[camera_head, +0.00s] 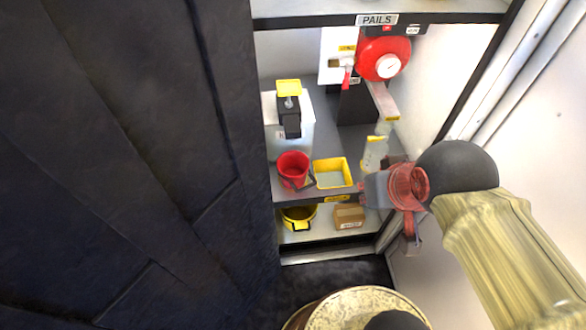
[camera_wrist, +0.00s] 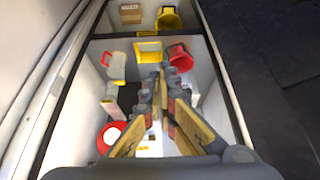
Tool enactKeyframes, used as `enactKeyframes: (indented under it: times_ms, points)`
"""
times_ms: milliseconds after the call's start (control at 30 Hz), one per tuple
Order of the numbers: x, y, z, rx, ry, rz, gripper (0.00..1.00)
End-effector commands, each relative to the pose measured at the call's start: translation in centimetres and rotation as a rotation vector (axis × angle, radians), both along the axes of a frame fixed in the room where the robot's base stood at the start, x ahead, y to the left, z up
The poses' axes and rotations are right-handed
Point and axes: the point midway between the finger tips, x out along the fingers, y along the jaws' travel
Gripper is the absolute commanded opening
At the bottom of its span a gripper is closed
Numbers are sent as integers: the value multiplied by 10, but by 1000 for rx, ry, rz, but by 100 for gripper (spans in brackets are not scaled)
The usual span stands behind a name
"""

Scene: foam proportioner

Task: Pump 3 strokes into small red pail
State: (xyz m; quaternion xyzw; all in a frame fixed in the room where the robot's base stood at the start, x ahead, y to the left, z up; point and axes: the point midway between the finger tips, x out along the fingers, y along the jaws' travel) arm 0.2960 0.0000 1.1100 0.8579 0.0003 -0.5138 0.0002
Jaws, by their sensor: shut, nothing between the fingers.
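The small red pail (camera_head: 293,170) stands upright at the front of the middle shelf; it also shows in the wrist view (camera_wrist: 180,58). Behind it stands a white container (camera_head: 272,140) with a black pump head (camera_head: 289,115) and a yellow top (camera_head: 288,87). In the wrist view my fingers hide most of this container. My gripper (camera_head: 372,189) is shut and empty, in front of the shelf's right side, to the right of the pail and apart from it. In the wrist view its fingertips (camera_wrist: 163,72) meet just below the pail.
A yellow tray (camera_head: 332,173) sits right of the pail. A clear jug (camera_head: 374,155) stands near my gripper. A red round unit with a gauge (camera_head: 383,58) is at the back right. Below are a yellow pail (camera_head: 298,217) and a cardboard box (camera_head: 349,216). A dark panel (camera_head: 130,160) borders the left.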

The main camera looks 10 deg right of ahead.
Motion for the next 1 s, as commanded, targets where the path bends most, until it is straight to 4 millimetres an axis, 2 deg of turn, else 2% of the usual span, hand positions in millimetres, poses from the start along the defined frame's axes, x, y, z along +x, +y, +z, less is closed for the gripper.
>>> enactKeyframes:
  times_ms: [133,267,367,467,700,867,1000]
  points:
    - [1,7,-5,0,35,26,0]
    - [4,18,-32,-1,146,64,0]
    - [20,34,-53,15,213,92,0]
    - [54,56,-74,40,209,118,0]
    - [154,102,-115,93,44,143,0]
    - [216,118,-130,105,-118,129,0]
    - [266,122,-129,99,-283,102,0]
